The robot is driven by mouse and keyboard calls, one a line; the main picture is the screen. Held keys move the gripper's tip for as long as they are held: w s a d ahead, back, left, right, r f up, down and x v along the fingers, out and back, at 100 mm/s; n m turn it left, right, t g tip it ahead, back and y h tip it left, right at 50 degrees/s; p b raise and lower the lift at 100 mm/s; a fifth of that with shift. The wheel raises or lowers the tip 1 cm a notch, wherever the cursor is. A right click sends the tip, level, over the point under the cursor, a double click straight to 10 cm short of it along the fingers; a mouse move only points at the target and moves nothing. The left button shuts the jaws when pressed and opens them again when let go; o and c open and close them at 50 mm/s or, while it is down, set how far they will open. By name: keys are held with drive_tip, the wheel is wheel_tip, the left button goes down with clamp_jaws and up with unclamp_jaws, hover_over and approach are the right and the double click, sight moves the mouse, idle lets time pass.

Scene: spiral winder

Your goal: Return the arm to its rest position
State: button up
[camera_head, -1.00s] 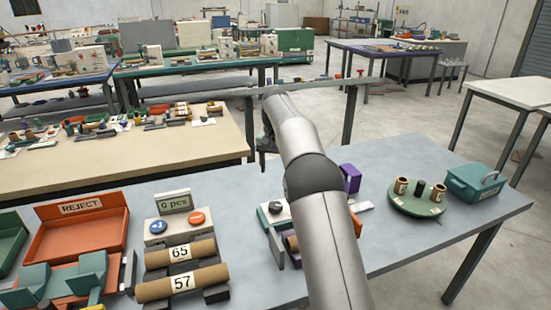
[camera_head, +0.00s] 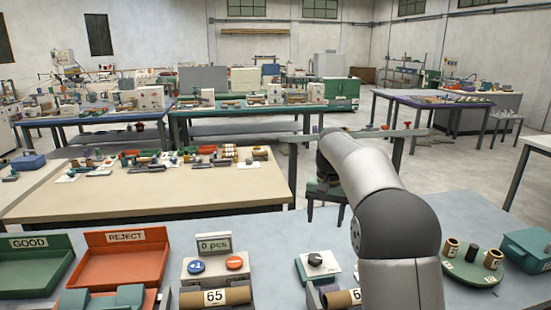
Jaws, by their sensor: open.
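My arm (camera_head: 385,215) rises from the bottom right of the head view over the grey-blue table (camera_head: 270,235) and points away from me. My gripper (camera_head: 323,170) shows only in small part as a dark shape below the arm's far end. It is open, in the air beyond the table's far edge, with nothing seen in it. Its fingertips are hard to make out against the dark green shape behind.
On the table stand a GOOD tray (camera_head: 35,258), a REJECT tray (camera_head: 122,262), a counter (camera_head: 213,265), a knob box (camera_head: 317,265), a round green stand (camera_head: 470,268) and a teal box (camera_head: 528,250). A beige table (camera_head: 150,190) lies beyond.

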drive_tip(key=s+f+n, duration=0.1)
drive_tip(key=s+f, duration=0.3)
drive_tip(key=s, duration=1.5)
drive_tip(key=s+a+f+n, duration=0.1)
drive_tip(key=s+f, duration=0.4)
drive_tip(key=s, duration=1.3)
drive_tip(key=shift+s+f+n, duration=0.25)
drive_tip(key=shift+s+n, duration=0.1)
drive_tip(key=shift+n, duration=0.45)
